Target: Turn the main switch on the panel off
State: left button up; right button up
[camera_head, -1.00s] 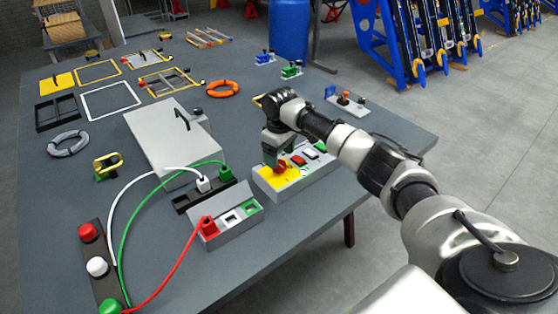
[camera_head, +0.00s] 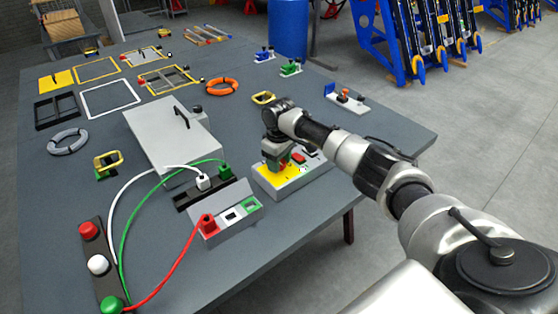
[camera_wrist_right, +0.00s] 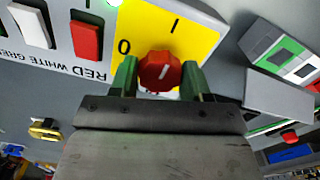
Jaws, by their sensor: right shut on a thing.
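The panel (camera_head: 298,183) is a light box on the table with a yellow plate (camera_wrist_right: 210,38) marked 0 and I. The main switch is a red rotary knob (camera_wrist_right: 160,70) on that plate. In the right wrist view its white mark points roughly toward the I. My right gripper (camera_wrist_right: 160,78) has its green fingers on both sides of the knob, shut on it. In the head view the right gripper (camera_head: 275,163) reaches down over the panel's yellow end and hides most of the knob. My left gripper is in neither view.
Red and white rocker switches (camera_wrist_right: 87,40) sit beside the yellow plate. A socket box (camera_head: 230,214) with a red plug and cable stands left of the panel. A grey case (camera_head: 165,140) lies behind it. The table's right edge is close to the panel.

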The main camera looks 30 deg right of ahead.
jog(key=shift+n, duration=0.3)
jog(key=n+p, duration=0.1)
jog(key=n, duration=0.1)
jog(key=shift+n, duration=0.3)
jog(key=n+p, duration=0.1)
jog(key=n, duration=0.3)
jog(key=shift+n, duration=0.3)
jog(key=n, duration=0.5)
jog(key=shift+w, duration=0.1)
jog(key=n, duration=0.5)
jog(key=shift+n, duration=0.3)
jog(key=o, duration=0.9)
